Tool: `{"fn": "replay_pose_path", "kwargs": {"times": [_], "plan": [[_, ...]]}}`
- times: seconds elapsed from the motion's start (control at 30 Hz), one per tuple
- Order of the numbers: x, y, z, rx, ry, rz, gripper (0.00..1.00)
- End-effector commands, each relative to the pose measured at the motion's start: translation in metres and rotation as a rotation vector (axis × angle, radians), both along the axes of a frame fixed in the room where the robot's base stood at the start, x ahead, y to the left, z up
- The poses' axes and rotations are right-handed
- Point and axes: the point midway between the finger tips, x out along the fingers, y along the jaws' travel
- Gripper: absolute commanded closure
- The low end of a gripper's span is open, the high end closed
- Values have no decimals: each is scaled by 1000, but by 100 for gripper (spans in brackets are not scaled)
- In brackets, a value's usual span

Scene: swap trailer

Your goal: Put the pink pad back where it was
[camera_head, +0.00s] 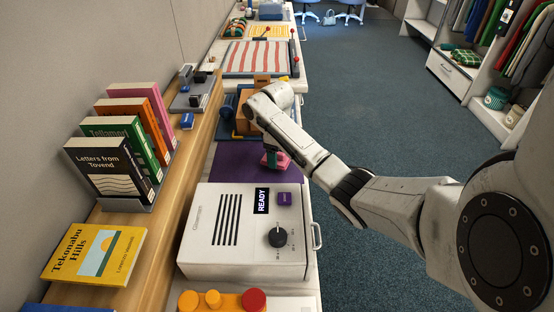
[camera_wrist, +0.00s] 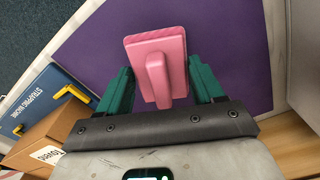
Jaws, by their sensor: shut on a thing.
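The pink pad (camera_wrist: 158,78) has a raised grip on its face and sits between the green fingers of my gripper (camera_wrist: 160,82) in the wrist view. My gripper is shut on it. In the head view the pink pad (camera_head: 283,162) shows small below my wrist, partly hidden by my gripper. It is over the right part of the purple mat (camera_head: 232,165); I cannot tell whether it touches the mat. The mat also fills much of the wrist view (camera_wrist: 225,40).
A white machine (camera_head: 243,228) with a READY sign and a knob stands in front of the mat. Books (camera_head: 105,168) stand on the wooden ledge at left. A cardboard box (camera_wrist: 50,138) and a blue "Strapping Machine" item (camera_wrist: 45,98) lie beyond the mat. Open floor (camera_head: 400,110) is at right.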

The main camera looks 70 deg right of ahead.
Motion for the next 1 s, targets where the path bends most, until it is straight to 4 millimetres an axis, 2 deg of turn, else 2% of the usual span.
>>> {"fn": "replay_pose_path", "kwargs": {"times": [0.17,0.57,0.6,0.83,1.0], "plan": [[-1,0,-19,1,3,-1,77],[-1,1,-24,2,1,-1,77],[-1,1,-23,1,1,-1,29],[-1,1,-23,1,1,-1,8],[-1,1,-23,1,1,-1,8]]}}
